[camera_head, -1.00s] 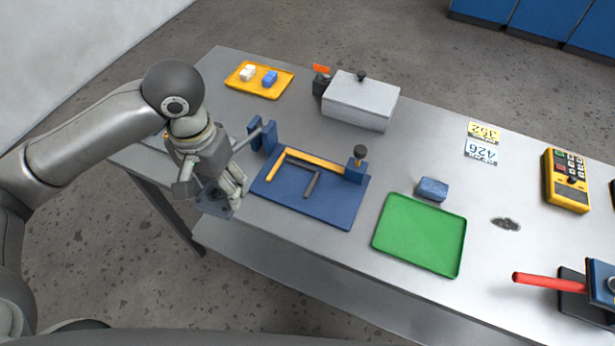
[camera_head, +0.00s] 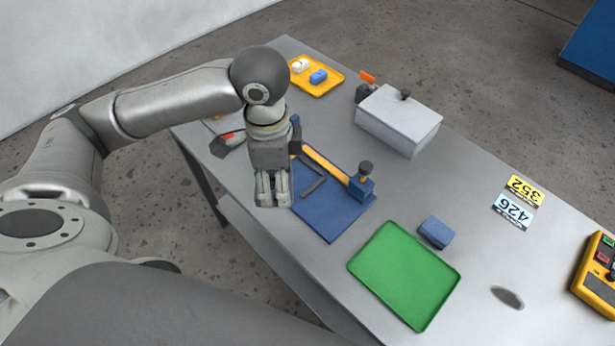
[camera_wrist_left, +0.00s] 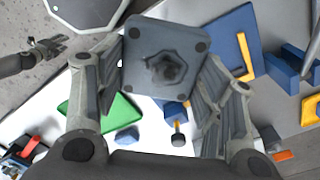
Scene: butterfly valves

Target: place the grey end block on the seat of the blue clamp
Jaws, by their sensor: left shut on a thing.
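My left gripper (camera_head: 272,198) is shut on the grey end block (camera_wrist_left: 165,62). In the left wrist view the block is a squarish plate with dark corner spots and a dark recess in its middle. In the head view the gripper mostly hides the block. The blue clamp (camera_head: 330,218) has a flat blue plate, a yellow L-shaped strip, a dark grey bar and a black knob. The gripper covers its left end in the head view; the height between them is unclear. The clamp also shows in the left wrist view (camera_wrist_left: 226,32). My right gripper (camera_wrist_left: 48,52) shows small there, its jaws unclear.
A green tray (camera_head: 362,266) and a blue block (camera_head: 435,232) lie right of the clamp. A white box (camera_head: 398,120) and a yellow tray (camera_head: 330,88) with small blocks stand behind. Number plates (camera_head: 514,207) lie at the right. Bare table separates these things.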

